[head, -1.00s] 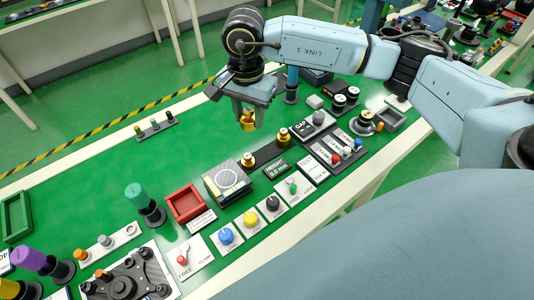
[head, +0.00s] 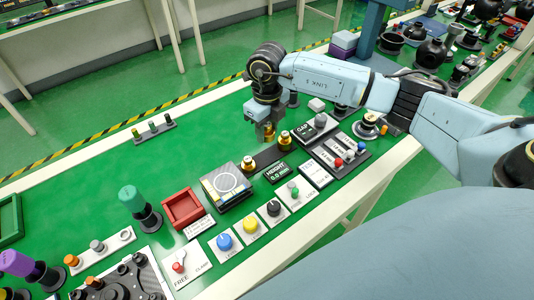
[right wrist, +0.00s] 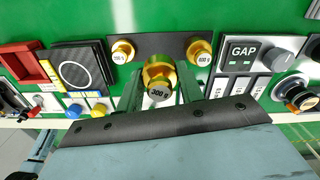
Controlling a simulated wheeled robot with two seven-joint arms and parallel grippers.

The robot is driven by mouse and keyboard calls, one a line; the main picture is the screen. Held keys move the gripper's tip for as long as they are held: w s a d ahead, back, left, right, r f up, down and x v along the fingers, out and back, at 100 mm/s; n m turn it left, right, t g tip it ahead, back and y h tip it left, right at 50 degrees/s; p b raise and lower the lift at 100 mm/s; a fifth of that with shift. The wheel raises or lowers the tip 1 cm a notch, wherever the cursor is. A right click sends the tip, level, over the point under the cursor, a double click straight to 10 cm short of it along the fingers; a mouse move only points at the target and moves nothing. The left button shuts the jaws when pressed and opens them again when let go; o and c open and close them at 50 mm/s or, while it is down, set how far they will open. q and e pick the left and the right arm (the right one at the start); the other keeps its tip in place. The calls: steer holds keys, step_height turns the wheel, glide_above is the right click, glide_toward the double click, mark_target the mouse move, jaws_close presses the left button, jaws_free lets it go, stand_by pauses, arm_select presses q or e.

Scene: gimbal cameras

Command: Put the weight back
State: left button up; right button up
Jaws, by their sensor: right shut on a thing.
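My right gripper (head: 266,138) is shut on a brass weight (head: 268,129); the right wrist view shows this weight (right wrist: 160,86), marked 300 g, between the fingers. It hangs over or just behind the middle of a black rack strip (head: 266,157). One brass weight (head: 248,162) stands at the strip's left end and another (head: 284,138) at its right end. In the right wrist view, the right one (right wrist: 199,52) reads 600 g; the left one's mark (right wrist: 122,52) is too small to read surely. Whether the held weight touches the strip cannot be told. My left gripper is out of view.
A square scale-like plate with a ring (head: 227,183) and a red tray (head: 183,208) lie left of the strip. A HEIGHT display (head: 277,172), knobs and a GAP panel (head: 312,128) stand close in front and right.

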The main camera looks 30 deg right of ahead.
mark_target(267, 157)
step_height(267, 157, down, 8)
steer(key=shift+r+b, duration=0.15)
steer(key=shift+b, duration=0.25)
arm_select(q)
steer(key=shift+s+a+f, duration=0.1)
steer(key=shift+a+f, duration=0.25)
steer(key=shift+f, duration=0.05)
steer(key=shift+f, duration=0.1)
arm_select(e)
steer(key=shift+f, duration=0.2)
steer(key=o, duration=1)
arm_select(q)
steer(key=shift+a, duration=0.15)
arm_select(e)
steer(key=shift+r, duration=0.25)
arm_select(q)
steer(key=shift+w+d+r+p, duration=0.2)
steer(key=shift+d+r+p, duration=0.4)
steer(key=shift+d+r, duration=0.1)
arm_select(e)
step_height(267, 157, up, 12)
steer(key=shift+f, duration=0.1)
